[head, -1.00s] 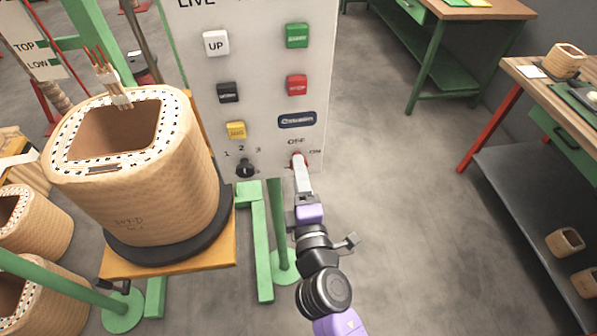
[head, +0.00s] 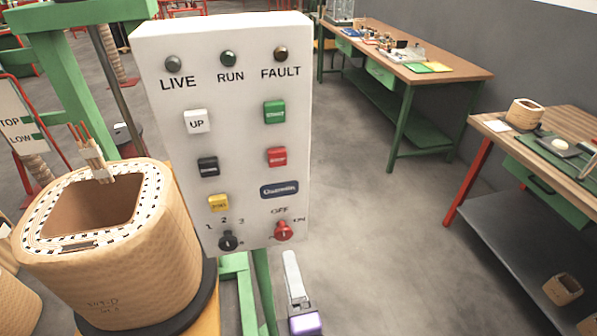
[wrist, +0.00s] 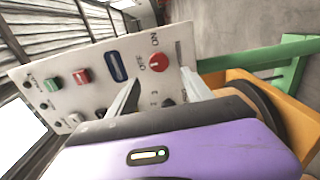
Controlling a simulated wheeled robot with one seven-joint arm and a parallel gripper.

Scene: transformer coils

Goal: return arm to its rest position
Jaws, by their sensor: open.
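My gripper (head: 292,275) is low in the head view, below the control panel (head: 180,95). It is empty and apart from the panel. In the wrist view my gripper (wrist: 162,92) shows two pale fingers spread apart, in front of the panel (wrist: 108,92). The red OFF/ON switch (head: 283,231) is uncovered above my gripper, and it also shows in the wrist view (wrist: 158,62). The rest of my arm is mostly out of the head view.
A large tan coil (head: 150,250) stands on a dark base left of the panel. Green posts (head: 240,290) stand below the panel. Workbenches (head: 445,70) line the right side. The grey floor (head: 390,250) between panel and benches is clear.

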